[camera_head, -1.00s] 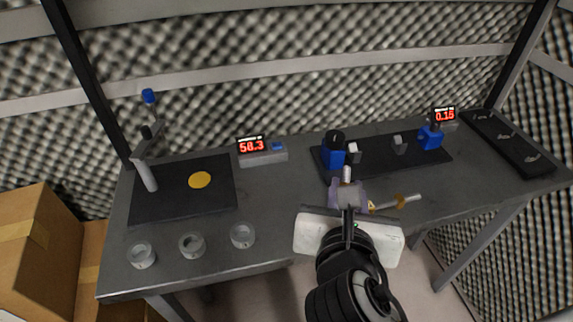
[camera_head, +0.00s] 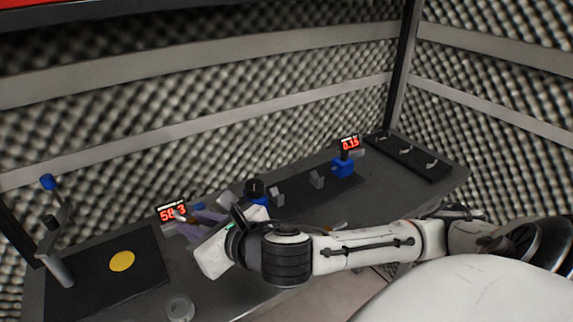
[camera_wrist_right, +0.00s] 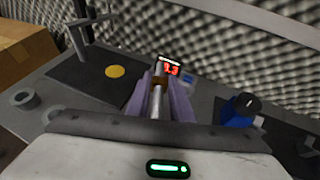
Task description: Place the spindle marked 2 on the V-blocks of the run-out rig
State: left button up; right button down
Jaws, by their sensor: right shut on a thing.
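My right gripper (camera_head: 190,222) is shut on a spindle, a metal rod with a brown collar (camera_wrist_right: 157,80), held between its purple fingers in the right wrist view. I cannot read a number on it. In the head view the gripper is by the left display, left of the run-out rig. The rig has a dark base (camera_head: 345,190), two grey V-blocks (camera_head: 278,198) (camera_head: 317,180), a blue block (camera_head: 343,168) and a dark knob on a blue block (camera_head: 255,188). No spindle shows on the V-blocks. My left gripper is not in view.
A display reading 58.3 (camera_head: 172,213) stands behind my gripper. A dark mat with a yellow disc (camera_head: 122,261) and a stand (camera_head: 56,240) is at left. A grey ring (camera_head: 179,308) lies in front. A black tray (camera_head: 410,157) is at far right. A small object (camera_head: 338,226) shows beyond my arm.

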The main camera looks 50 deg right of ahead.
jog(key=w+d+n+y, duration=0.1)
jog(key=w+d, duration=0.1)
jog(key=d, duration=0.3)
notch_tip(320, 180, down, 10)
jog(key=shift+s+a+r+b, duration=0.15)
jog(key=shift+r+b, duration=0.1)
jog(key=shift+b, duration=0.7)
jog(key=shift+f, duration=0.15)
jog(key=c, duration=1.6)
grip_release()
jog(key=shift+o, duration=0.2)
